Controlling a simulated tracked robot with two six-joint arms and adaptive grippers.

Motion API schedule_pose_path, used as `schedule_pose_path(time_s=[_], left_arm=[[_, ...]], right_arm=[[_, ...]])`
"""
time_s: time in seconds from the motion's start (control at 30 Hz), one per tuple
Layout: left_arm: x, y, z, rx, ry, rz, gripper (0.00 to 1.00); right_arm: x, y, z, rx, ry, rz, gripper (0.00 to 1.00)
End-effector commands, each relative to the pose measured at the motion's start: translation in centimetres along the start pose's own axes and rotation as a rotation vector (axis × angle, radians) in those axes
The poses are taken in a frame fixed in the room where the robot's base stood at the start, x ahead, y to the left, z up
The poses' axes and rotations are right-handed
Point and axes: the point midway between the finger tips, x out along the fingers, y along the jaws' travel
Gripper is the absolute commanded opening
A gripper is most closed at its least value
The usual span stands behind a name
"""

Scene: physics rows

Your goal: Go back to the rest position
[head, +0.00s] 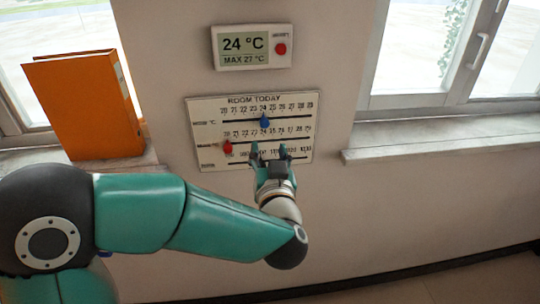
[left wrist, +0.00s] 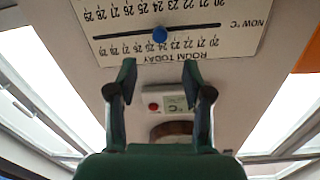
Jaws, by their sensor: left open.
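My left gripper (head: 268,152) is open, its fingers pointing up in front of the lower part of the white ROOM TODAY board (head: 205,112). It hides part of the lower scales. In the left wrist view the open jaws (left wrist: 159,80) have nothing between them that I can see them grip. The board's blue knob (head: 264,121) is on the top slot near 24, above the fingertips, and shows upside down in the left wrist view (left wrist: 160,35). A red knob (head: 227,147) is at the left end of the middle slot. My right gripper is not in view.
A wall display (head: 240,46) above the board reads 24 °C, MAX 27 °C, with a red button (head: 281,48). An orange binder (head: 85,105) stands on the left sill. The right windowsill (head: 440,140) is bare. Clear wall lies right of and below the gripper.

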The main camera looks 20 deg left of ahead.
Motion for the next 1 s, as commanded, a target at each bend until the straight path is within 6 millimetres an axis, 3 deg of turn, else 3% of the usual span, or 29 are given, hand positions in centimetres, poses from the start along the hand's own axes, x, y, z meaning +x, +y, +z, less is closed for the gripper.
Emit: schedule_pose_path(time_s=[0.23,0.63,0.73,0.87,0.97,1.0], left_arm=[[-1.0,0.0,0.0,0.000,0.001,0.000,0.50],[-0.9,-0.1,0.1,0.001,-0.001,-0.003,0.50],[-0.2,-0.9,1.0,0.011,-0.018,-0.025,0.50],[1.6,-2.4,5.2,0.075,-0.092,-0.073,0.50],[3.0,-3.6,11.2,0.172,-0.185,-0.087,0.50],[3.2,-3.7,14.1,0.212,-0.230,-0.064,0.50]], right_arm=[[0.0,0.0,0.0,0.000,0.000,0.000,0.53],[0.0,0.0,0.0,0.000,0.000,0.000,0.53],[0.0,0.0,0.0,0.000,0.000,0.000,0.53],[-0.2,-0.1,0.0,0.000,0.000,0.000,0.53],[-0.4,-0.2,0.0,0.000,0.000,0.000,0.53],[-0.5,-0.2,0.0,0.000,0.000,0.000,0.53]])
